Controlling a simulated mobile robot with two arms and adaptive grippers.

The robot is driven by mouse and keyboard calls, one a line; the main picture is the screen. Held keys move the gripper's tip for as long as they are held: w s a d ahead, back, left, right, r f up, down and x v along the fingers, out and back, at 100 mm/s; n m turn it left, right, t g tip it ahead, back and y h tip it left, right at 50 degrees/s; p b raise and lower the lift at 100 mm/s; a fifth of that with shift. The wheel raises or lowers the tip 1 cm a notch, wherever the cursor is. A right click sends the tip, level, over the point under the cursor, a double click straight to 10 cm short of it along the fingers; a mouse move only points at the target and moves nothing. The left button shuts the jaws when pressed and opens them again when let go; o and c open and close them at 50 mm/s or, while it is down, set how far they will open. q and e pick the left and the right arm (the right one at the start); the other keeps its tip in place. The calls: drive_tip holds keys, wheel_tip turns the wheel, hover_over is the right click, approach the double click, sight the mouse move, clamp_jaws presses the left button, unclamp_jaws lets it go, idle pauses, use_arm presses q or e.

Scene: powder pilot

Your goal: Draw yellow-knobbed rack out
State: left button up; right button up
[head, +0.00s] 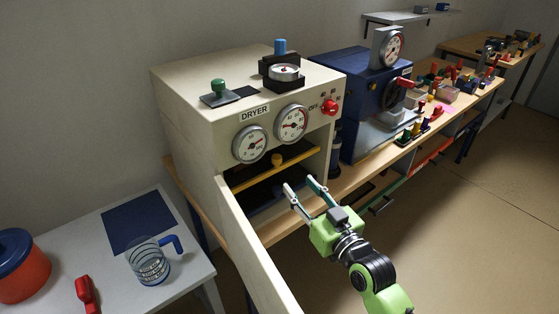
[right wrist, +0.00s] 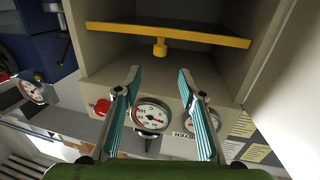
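The cream dryer (head: 215,140) stands open on a wooden bench. Inside it, the rack with a yellow front edge (head: 300,154) and a round yellow knob (head: 277,160) lies across the opening. In the right wrist view, which shows the dryer upside down, the yellow edge (right wrist: 205,38) and its knob (right wrist: 160,47) are clear. My right gripper (head: 300,184) is open and empty in front of the opening, its fingers toward the dryer. In the right wrist view the fingertips (right wrist: 159,71) are spread to either side of the knob's line, apart from it. My left gripper is not in view.
The open dryer door (head: 255,250) stands out toward the front, left of my right arm. A blue machine (head: 355,90) stands right of the dryer. A side table (head: 190,263) at left holds a glass jug (head: 148,262) and a red pot (head: 22,275). Floor at right is clear.

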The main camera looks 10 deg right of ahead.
sight(279, 162)
drive_tip(key=p+x, duration=0.1)
drive_tip(key=x, duration=1.1)
drive_tip(key=shift+w, duration=0.1)
clamp_jaws()
